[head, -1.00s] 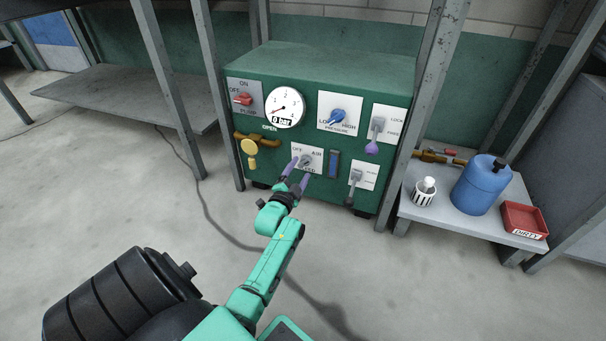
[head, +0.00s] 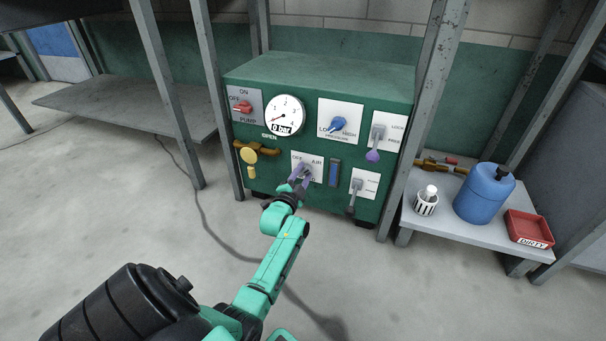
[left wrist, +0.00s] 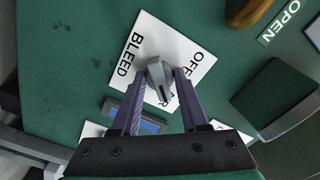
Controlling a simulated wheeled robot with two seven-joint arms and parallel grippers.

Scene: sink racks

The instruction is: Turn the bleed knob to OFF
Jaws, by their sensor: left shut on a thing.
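The bleed knob (left wrist: 158,78) is a grey knob on a white plate (left wrist: 172,42) low on the green panel. The plate has OFF at its left and AIR at its right in the head view, with BLEED largely covered by my fingers. My left gripper (head: 301,172) is at this plate, its purple fingers on both sides of the knob. In the left wrist view my left gripper (left wrist: 163,92) is shut on the knob, and the right finger covers part of the AIR label. I cannot tell exactly which mark the knob points to. My right gripper is out of view.
Close around the plate are a yellow-handled valve (head: 250,157), a blue strip (head: 334,172) and a grey lever (head: 355,191). Above are the gauge (head: 285,115) at 0 bar and the blue pressure knob (head: 338,124). A side shelf (head: 471,238) holds a blue can (head: 484,193) and a red tray (head: 528,228).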

